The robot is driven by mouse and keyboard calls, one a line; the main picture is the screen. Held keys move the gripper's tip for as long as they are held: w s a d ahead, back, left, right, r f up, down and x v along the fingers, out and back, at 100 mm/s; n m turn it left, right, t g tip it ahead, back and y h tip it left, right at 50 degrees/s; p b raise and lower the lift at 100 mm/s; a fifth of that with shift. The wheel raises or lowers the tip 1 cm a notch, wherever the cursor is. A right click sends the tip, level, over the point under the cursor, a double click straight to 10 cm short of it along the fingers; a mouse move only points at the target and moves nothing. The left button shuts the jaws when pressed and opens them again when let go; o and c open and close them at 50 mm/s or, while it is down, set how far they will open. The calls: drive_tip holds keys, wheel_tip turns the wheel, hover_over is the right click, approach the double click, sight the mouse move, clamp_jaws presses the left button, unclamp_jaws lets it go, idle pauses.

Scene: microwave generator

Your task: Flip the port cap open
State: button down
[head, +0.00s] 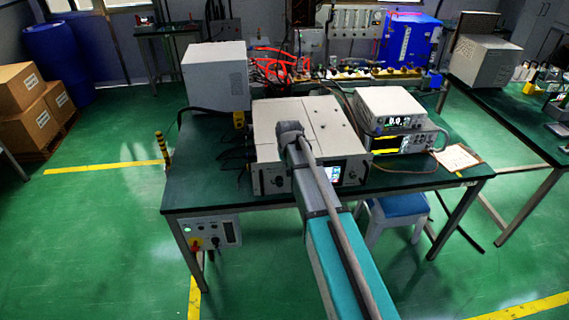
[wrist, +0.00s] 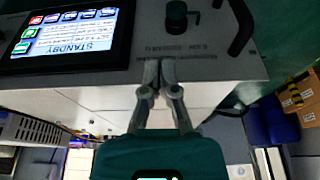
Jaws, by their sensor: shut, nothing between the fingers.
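The microwave generator (head: 325,118) is a beige box on the green-topped table in the head view. Its front panel shows upside down in the wrist view (wrist: 215,62). A dark round fitting (wrist: 177,15), which may be the port cap, sits on that panel between the screen and the handle. I cannot tell whether it is a cap or a knob, or whether it is open. My gripper (wrist: 160,66) is shut and empty near the panel's edge, with the fitting beyond its fingertips. In the head view my arm hides the fingers.
A lit screen (wrist: 70,32) reading STANDBY and a black handle (wrist: 242,25) flank the fitting. Stacked instruments (head: 390,110) stand right of the generator, and a pale grey box (head: 215,75) stands behind left. The floor left of the table is largely clear.

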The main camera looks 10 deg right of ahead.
drive_tip(key=d+p+v, duration=0.1)
drive_tip(key=p+v, duration=0.5)
drive_tip(key=v, duration=0.1)
drive_tip(key=shift+d, duration=0.25)
drive_tip(key=shift+r, duration=0.1)
drive_tip(key=shift+s, duration=0.1)
drive_tip(key=s+d+f+g, duration=0.1)
drive_tip(key=s+d+g, duration=0.2)
drive_tip(key=s, duration=2)
drive_tip(key=shift+d, duration=0.2)
drive_tip(key=shift+s+f, duration=0.1)
drive_tip(key=shift+f, duration=0.05)
